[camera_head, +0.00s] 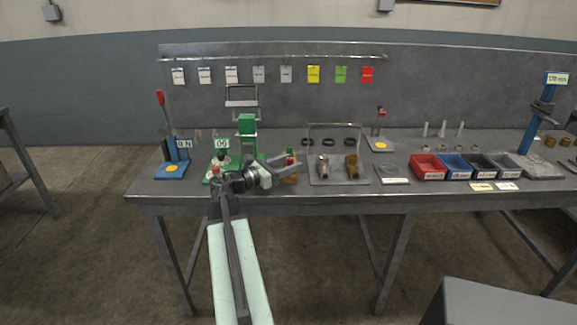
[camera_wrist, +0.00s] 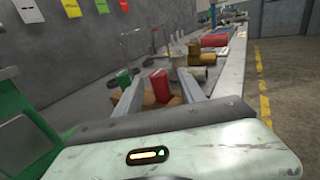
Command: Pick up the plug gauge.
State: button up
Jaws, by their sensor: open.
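A piece with a red end and a green end, which looks like the plug gauge (camera_head: 290,155), stands on a small wooden block (camera_head: 291,180) near the bench's front edge. In the wrist view its red part (camera_wrist: 160,86) shows between my fingers, and a green part (camera_wrist: 124,80) shows just left of the left finger. My gripper (camera_head: 288,167) is open around or just short of it. The fingers (camera_wrist: 159,76) look apart from the red part; contact cannot be told. The fingers partly hide the piece and block in the head view.
A green fixture (camera_head: 247,125) stands close left of my gripper. Right of it is a grey tray (camera_head: 338,182) with a steel and a brass fitting and a wire handle. Farther right are a red bin (camera_head: 427,168), other bins and a blue stand (camera_head: 541,115).

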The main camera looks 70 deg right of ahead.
jog(key=x, duration=0.3)
jog(key=shift+s+d, duration=0.1)
jog(key=shift+s, duration=0.05)
grip_shut()
notch_tip(320, 180, up, 10)
jog(key=p, duration=1)
